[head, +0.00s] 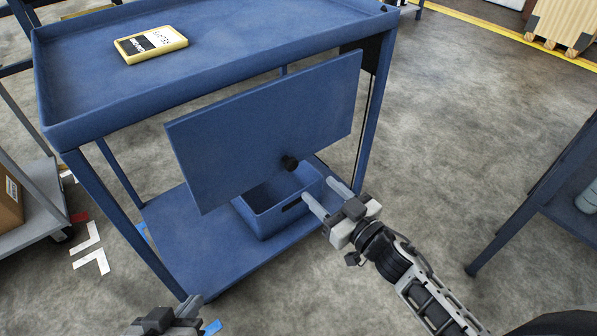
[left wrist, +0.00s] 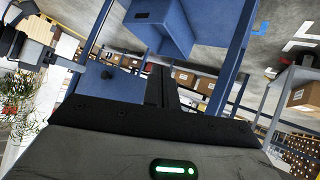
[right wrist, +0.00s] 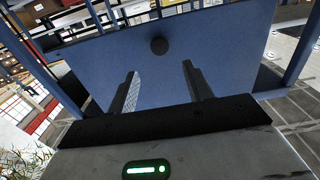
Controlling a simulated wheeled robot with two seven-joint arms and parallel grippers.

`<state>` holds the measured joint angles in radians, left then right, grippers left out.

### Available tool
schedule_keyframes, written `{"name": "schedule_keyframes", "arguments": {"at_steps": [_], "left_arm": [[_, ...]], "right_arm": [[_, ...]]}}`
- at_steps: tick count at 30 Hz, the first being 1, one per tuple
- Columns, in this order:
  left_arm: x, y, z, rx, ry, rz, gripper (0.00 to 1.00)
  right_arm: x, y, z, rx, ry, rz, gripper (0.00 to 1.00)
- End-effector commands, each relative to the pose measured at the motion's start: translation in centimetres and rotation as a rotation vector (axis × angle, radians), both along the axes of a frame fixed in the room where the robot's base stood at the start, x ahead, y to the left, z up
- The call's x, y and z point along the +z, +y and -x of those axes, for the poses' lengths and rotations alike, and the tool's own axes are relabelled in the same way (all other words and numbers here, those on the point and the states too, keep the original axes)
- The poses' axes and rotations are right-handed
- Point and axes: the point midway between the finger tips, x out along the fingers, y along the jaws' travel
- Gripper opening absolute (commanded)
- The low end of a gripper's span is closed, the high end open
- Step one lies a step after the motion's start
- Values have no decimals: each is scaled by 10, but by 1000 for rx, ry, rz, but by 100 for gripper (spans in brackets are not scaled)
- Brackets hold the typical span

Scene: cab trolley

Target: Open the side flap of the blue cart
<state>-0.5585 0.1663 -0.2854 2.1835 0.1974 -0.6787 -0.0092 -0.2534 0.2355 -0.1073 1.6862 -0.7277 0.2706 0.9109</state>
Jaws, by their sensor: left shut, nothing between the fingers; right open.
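The side flap (head: 250,115) is a flat blue panel below the top tray of the blue cart (head: 90,130). A black round knob (head: 289,163) sits near its lower edge. My right gripper (head: 326,194) is open just right of and below the knob, apart from it. In the right wrist view the knob (right wrist: 158,46) lies beyond and between the open fingertips (right wrist: 159,66), with the flap (right wrist: 225,70) filling the middle. My left gripper (head: 192,302) is shut and empty at the bottom of the head view, low in front of the cart.
A yellow device (head: 150,43) lies on the top tray. A blue bin (head: 265,222) stands on the lower shelf (head: 185,235) behind the flap. Another blue cart (head: 560,190) is at the right and a grey trolley (head: 45,205) at the left. The floor between is clear.

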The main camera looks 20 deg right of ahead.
Motion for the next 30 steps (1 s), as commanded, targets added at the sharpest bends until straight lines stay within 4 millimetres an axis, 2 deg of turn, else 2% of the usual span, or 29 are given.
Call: {"name": "schedule_keyframes", "arguments": {"at_steps": [1,6,12,18,26,30], "left_arm": [[-1,-1,0,-1,-9,3,0],[2,-2,-1,-2,-34,13,0],[6,-4,-3,-1,-63,28,0],[10,-6,-4,-2,-75,34,0],[8,-5,-1,-6,-72,28,0],[8,-4,-1,-8,-72,26,0]], "right_arm": [[0,5,-12,1,-5,-2,51],[-1,16,-46,0,-3,-1,51],[-1,27,-73,-1,-1,-1,51],[0,31,-83,0,0,-1,51],[0,31,-83,0,0,-1,51],[0,31,-83,0,0,-1,12]]}}
